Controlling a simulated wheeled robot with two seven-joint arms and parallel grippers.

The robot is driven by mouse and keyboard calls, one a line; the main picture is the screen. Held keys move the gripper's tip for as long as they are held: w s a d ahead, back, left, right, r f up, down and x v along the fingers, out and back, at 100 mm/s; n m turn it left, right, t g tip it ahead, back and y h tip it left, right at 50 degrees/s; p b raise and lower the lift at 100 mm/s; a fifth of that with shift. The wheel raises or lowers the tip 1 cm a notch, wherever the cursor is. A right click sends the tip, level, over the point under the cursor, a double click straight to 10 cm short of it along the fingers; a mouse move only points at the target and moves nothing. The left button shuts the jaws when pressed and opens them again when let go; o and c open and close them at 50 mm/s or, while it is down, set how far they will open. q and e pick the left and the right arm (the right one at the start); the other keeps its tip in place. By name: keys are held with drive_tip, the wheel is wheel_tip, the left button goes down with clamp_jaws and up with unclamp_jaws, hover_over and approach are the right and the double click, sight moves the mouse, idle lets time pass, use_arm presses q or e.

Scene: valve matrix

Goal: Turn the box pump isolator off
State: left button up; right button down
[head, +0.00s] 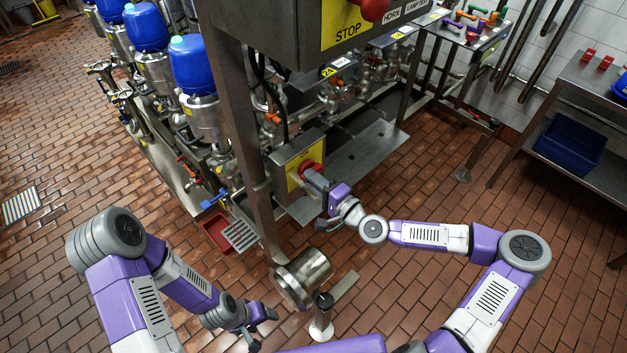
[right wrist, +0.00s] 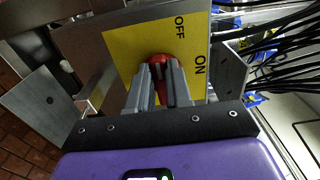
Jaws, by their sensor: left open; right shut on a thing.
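The box pump isolator (head: 291,161) is a grey box with a yellow plate and a red knob (head: 309,169), near the middle of the head view. In the right wrist view, the yellow plate (right wrist: 125,55) carries the words OFF and ON, and the red knob (right wrist: 160,60) sits between my fingers. My right gripper (right wrist: 160,76) is shut on the knob; it also shows in the head view (head: 314,178). The fingers hide part of the knob, so I cannot tell which word it points to. My left gripper (head: 264,328) is open and empty, low over the floor.
A steel post (head: 236,120) stands just left of the isolator. A control box marked STOP (head: 342,27) hangs above. Pumps with blue tops (head: 195,65) line the left. The tiled floor at right is clear.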

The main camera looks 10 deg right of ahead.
idle(0.5)
drive_tip(key=c, duration=1)
unclamp_jaws()
drive_tip(key=shift+c, duration=0.2)
drive_tip(key=shift+s+d, duration=0.1)
drive_tip(key=v, duration=0.7)
drive_tip(key=shift+s+p, duration=0.2)
drive_tip(key=shift+p, duration=0.2)
